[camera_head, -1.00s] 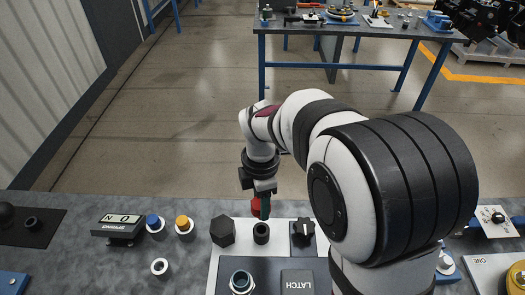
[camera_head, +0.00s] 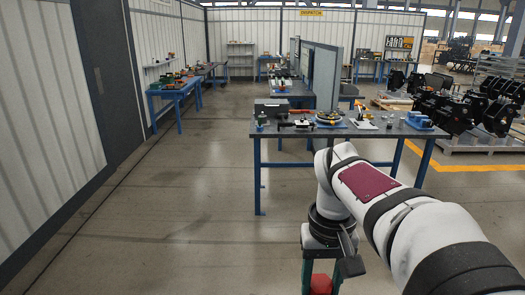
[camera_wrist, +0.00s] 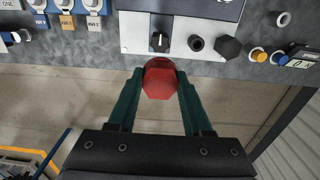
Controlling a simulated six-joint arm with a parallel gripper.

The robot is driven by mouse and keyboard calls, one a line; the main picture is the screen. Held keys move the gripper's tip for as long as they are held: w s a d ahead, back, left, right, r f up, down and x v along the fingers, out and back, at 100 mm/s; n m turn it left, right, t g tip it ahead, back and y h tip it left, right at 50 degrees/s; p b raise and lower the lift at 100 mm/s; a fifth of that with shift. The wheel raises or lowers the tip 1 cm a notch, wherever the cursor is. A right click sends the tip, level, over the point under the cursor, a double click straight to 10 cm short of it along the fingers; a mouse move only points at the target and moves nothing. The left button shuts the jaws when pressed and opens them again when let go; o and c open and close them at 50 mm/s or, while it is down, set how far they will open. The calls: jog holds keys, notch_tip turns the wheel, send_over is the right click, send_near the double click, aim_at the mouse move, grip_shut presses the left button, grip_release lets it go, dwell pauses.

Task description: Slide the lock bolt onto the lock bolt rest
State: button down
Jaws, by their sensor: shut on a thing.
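A red, hexagon-headed piece, which I take for the lock bolt (camera_wrist: 160,79), is held between the green fingers of my gripper (camera_wrist: 159,88) in the wrist view. Its lower part is hidden. In the head view the red piece (camera_head: 320,285) shows between the fingers at the bottom edge, the fingertips cut off. In the wrist view it lies just off the bench edge, apart from the white plate (camera_wrist: 140,47). I cannot tell which is the lock bolt rest.
Blue connector blocks (camera_wrist: 93,6) are at left. Another workbench (camera_head: 280,131) stands across open floor in the head view.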

jog(key=c, duration=0.9)
grip_release()
jog(key=shift+a, duration=0.1)
jog(key=c, duration=0.5)
jog(key=w+a+f+n, duration=0.2)
jog(key=a+f+n, duration=0.15)
jog(key=a, duration=0.65)
jog(key=shift+c, duration=0.2)
jog(key=s+a+f+n, duration=0.2)
jog(key=s+a+f, duration=0.1)
jog(key=a, duration=0.5)
jog(key=s+a+f+n, duration=0.3)
jog(key=s+a, duration=0.1)
jog(key=a, duration=0.5)
jog(key=s+a+f+n, duration=0.3)
jog(key=s+a, duration=0.1)
jog(key=a, duration=0.4)
jog(key=shift+s+a+f, duration=0.15)
jog(key=shift+s+a, duration=0.05)
jog(key=shift+s, duration=0.05)
jog(key=shift+n, duration=0.25)
